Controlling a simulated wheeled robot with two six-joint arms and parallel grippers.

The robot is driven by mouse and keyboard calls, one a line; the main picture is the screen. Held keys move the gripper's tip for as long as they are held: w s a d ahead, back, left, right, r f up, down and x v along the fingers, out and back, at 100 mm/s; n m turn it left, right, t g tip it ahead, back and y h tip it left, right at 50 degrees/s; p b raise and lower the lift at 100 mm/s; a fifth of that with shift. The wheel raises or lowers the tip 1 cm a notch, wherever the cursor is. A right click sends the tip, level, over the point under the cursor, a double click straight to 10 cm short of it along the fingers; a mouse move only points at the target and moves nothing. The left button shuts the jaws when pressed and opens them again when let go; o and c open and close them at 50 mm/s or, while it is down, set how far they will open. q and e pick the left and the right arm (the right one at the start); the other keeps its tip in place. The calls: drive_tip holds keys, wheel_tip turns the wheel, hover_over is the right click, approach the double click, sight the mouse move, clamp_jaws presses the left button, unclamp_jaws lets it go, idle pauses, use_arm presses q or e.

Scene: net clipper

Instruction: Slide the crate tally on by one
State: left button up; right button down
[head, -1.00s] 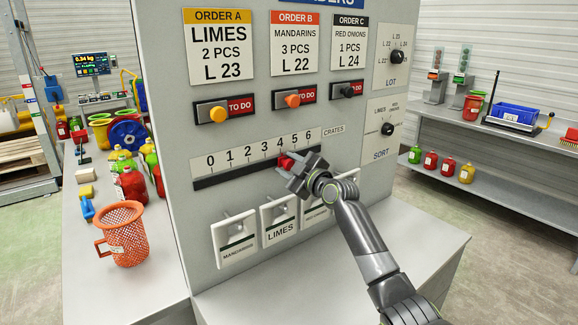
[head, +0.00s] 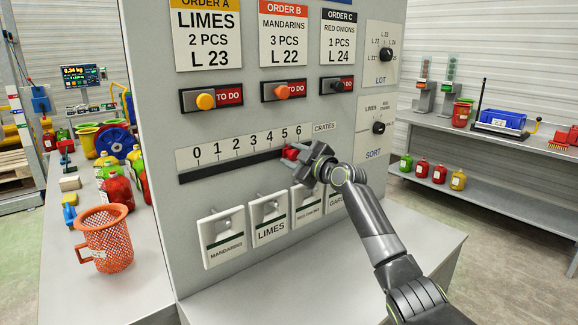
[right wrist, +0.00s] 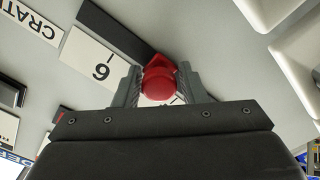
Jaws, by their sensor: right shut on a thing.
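The crate tally is a white strip (head: 228,150) numbered 0 to 6, with a dark slot along its lower edge, on the grey panel. Its red slider knob (head: 289,152) is near the 5, left of the slot's right end; the fingers partly hide it in the head view. My right gripper (head: 297,157) is shut on this knob. In the right wrist view the red knob (right wrist: 160,80) sits between the two fingers (right wrist: 160,88), beside the 6 on the strip (right wrist: 98,68). My left gripper is not in view.
Label plates with pegs, such as the LIMES plate (head: 269,219), project below the strip. Order buttons (head: 205,101) sit above it, and the LOT (head: 386,54) and SORT (head: 378,127) knobs to the right. An orange basket (head: 104,240) stands on the left bench.

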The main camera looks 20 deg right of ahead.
drive_tip(key=c, duration=1.1)
unclamp_jaws()
drive_tip(key=shift+o, duration=0.2)
drive_tip(key=b+v, duration=0.3)
drive_tip(key=v, duration=1.4)
drive_tip(key=shift+s+b, duration=0.2)
drive_tip(key=shift+b, duration=0.1)
drive_tip(key=shift+d, duration=0.1)
